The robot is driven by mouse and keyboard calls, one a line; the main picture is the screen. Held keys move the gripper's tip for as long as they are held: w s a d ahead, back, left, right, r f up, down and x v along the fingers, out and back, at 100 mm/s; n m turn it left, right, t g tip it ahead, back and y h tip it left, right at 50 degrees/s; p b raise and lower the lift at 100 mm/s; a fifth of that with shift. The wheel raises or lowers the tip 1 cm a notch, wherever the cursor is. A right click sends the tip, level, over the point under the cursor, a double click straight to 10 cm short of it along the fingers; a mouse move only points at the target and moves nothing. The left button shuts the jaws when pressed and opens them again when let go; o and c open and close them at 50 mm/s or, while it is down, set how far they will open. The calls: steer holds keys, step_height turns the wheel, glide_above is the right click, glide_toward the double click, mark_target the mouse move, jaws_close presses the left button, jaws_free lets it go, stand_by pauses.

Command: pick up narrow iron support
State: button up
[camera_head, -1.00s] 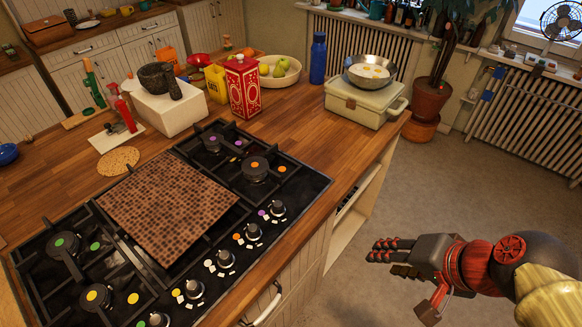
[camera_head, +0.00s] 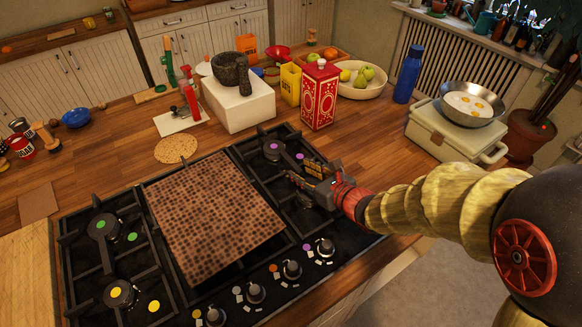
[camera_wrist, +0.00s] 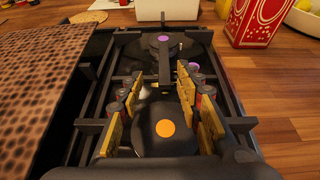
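The narrow iron support (camera_wrist: 165,66) is a black burner grate on the right side of the gas hob (camera_head: 72,263). In the head view its near part is partly hidden by my gripper (camera_head: 303,180). In the wrist view my gripper (camera_wrist: 160,92) is open and empty, its yellow-padded fingers spread low over the grate. A central bar of the grate shows between the fingers, in line with the orange-marked burner (camera_wrist: 150,137). I cannot tell whether the fingers touch the grate. The purple-marked burner (camera_wrist: 158,43) lies beyond.
A brown speckled plate (camera_head: 215,215) covers the middle of the hob, left of my gripper. A red carton (camera_head: 320,95) stands behind the hob. A pan of eggs (camera_head: 472,103) sits on a cream case (camera_head: 440,128) at right. Knobs (camera_head: 292,269) line the front edge.

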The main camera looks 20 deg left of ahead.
mark_target(292, 162)
steer(key=shift+w+a+f, duration=0.1)
steer(key=shift+w+f, duration=0.1)
steer(key=shift+f, duration=0.05)
steer(key=shift+b+x, duration=0.35)
steer(key=shift+x, duration=0.55)
steer(key=b+x, duration=0.1)
steer(key=x, duration=0.4)
steer(key=shift+w+a+b, duration=0.1)
steer(key=shift+w+b, duration=0.25)
steer(key=shift+b, duration=0.05)
steer(key=shift+r, duration=0.1)
steer(key=shift+c, duration=1.2)
jaws_close()
steer(key=shift+w+r, duration=0.1)
steer(key=shift+r, duration=0.15)
